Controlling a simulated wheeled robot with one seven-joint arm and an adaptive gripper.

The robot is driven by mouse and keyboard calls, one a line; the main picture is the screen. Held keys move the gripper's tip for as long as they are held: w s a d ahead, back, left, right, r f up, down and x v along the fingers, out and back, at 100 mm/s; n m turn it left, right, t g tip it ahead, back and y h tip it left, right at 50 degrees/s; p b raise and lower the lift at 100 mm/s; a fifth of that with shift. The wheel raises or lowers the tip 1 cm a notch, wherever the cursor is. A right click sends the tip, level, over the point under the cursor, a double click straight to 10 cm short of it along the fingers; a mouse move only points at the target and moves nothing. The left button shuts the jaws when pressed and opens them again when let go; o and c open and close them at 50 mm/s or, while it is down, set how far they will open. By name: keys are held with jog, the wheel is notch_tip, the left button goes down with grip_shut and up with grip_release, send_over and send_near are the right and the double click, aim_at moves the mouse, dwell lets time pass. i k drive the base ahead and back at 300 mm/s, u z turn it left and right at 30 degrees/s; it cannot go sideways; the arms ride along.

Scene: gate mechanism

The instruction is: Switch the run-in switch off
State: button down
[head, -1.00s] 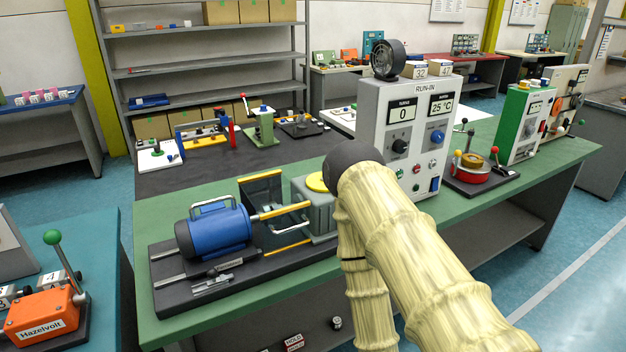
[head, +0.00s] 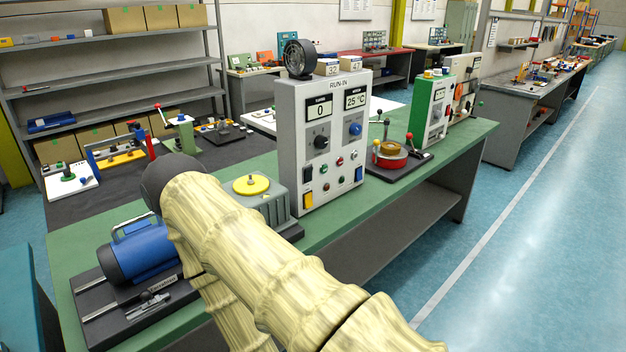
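The grey run-in box (head: 338,138) stands upright on the green bench, its labelled front facing me. Its displays read 0 (head: 319,107) and 25 °C (head: 355,99). Below are a black knob (head: 320,142), a blue knob (head: 355,129), small red, green and white buttons or lamps, a yellow switch (head: 308,200) at lower left and a blue one (head: 358,174) at lower right. No readable label shows which is the run-in switch, nor its position. My sleeved arm crosses the lower left of the head view; my gripper is not visible.
Left of the box is a grey gearbox with a yellow disc (head: 251,185); a blue motor (head: 140,250) lies beyond my arm's left side. A red round device with levers (head: 390,156) and a green-white box (head: 430,108) stand to the right. The aisle floor (head: 520,200) is clear.

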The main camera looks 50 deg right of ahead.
aim_at(308, 173)
jog(key=k, duration=0.65)
jog(key=z, duration=0.85)
jog(key=i, duration=0.5)
